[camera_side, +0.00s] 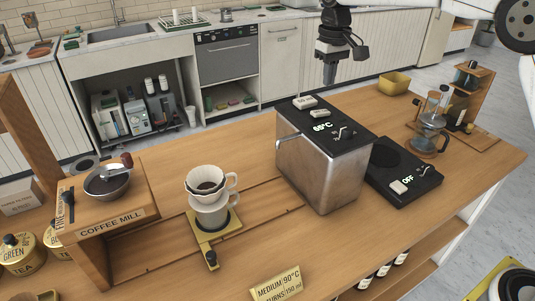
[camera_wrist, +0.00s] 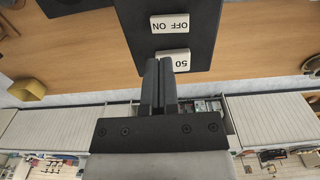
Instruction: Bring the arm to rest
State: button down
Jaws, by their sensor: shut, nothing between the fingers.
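My gripper (camera_side: 329,72) hangs above and behind the steel water heater in the side view, pointing down, clear of everything. In the wrist view my gripper (camera_wrist: 166,64) has its two dark fingers together, with nothing held.
A dripper (camera_side: 206,183) with a dark filling sits on a cup on the yellow stand. The coffee mill (camera_side: 107,184) is at left. A hot plate (camera_side: 404,173) reading OFF, a glass server (camera_side: 428,133) and a yellow bowl (camera_side: 394,83) are at right. The wooden top between stand and mill is mostly clear.

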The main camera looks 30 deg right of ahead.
dwell(0.4)
jog(key=s+a+f+t, duration=0.1)
jog(key=s+f, duration=0.1)
jog(key=s, duration=0.2)
jog(key=s+a+f+n, duration=0.1)
jog(key=s+f, duration=0.1)
jog(key=s, duration=0.3)
jog(key=s+a+f+n+t, duration=0.1)
jog(key=s+f, duration=0.1)
jog(key=s, duration=0.3)
jog(key=shift+s+a+f+t, duration=0.1)
jog(key=shift+s+a+t, duration=0.05)
jog(key=shift+a+t, duration=0.2)
jog(key=s+d+f+m, duration=0.2)
jog(key=s+d+f, duration=0.3)
jog(key=s+f, duration=0.5)
jog(key=shift+s+d+f, duration=0.2)
jog(key=shift+s+f, duration=0.05)
jog(key=shift+s, duration=0.7)
